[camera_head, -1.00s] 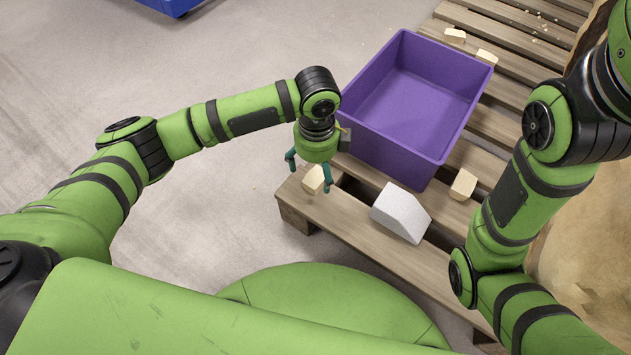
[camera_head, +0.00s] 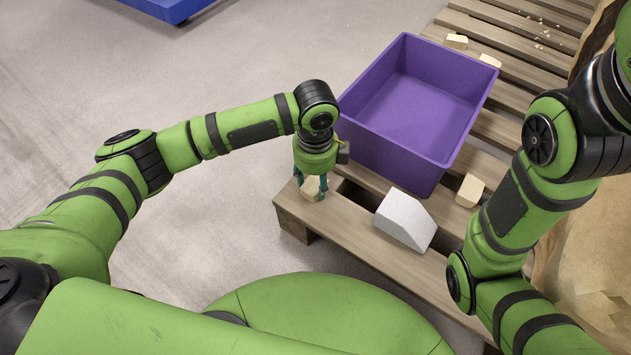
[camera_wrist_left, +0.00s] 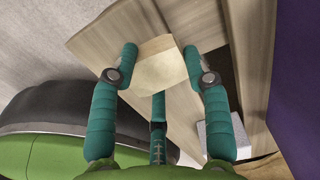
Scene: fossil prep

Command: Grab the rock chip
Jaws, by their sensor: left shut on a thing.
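The rock chip (camera_head: 312,188) is a small beige block at the near left corner of the pallet. My left gripper (camera_head: 312,194) points down over it with its teal fingers shut on it. In the left wrist view the chip (camera_wrist_left: 160,66) sits between the fingertips of the left gripper (camera_wrist_left: 160,62), with a finger on either side and a third below. I cannot tell whether the chip still touches the pallet boards. My right gripper is out of view; only my right arm shows at the right.
A purple bin (camera_head: 400,150) stands on the wooden pallet (camera_head: 345,228) just behind the left gripper. A grey-white wedge block (camera_head: 405,219) and another beige chip (camera_head: 469,190) lie in front of it. More chips lie at the back. Open floor is at left.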

